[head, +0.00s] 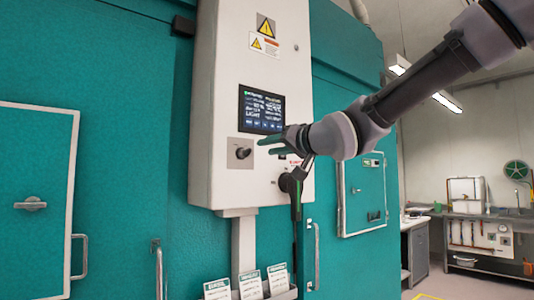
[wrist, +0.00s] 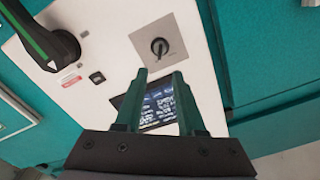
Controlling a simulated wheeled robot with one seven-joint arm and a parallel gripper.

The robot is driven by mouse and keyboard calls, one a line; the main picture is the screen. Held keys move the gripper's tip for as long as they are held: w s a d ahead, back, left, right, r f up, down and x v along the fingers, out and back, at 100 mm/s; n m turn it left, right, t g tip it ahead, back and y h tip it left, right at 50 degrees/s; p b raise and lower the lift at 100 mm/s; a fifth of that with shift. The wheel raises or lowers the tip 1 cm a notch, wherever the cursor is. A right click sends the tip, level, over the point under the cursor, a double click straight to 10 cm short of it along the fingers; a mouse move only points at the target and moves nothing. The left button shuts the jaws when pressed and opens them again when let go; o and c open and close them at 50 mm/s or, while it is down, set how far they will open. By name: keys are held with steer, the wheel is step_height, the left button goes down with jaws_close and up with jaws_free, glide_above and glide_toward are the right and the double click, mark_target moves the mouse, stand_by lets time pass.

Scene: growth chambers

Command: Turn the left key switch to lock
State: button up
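The key switch (head: 242,153) is a dark round knob on a square grey plate at the lower left of the white control box (head: 225,60). In the wrist view the key switch (wrist: 159,47) shows unobstructed on its plate, beyond the fingertips. Its position marks are too small to read. My gripper (head: 264,146) has green fingers and is in front of the box, just right of the key switch in the head view. In the wrist view my gripper (wrist: 160,74) is open and empty, with a gap between its fingers, apart from the key.
A lit screen (head: 261,109) is above the key switch and partly behind my fingers in the wrist view. A large black handle (wrist: 48,38) with a green stripe projects from the box. Label cards (head: 250,284) stand in a holder below. Teal chamber walls flank the box.

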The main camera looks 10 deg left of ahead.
mark_target(249, 151)
steer(key=x, duration=1)
steer(key=shift+w+a, duration=0.1)
steer(key=shift+w, duration=0.1)
jaws_close()
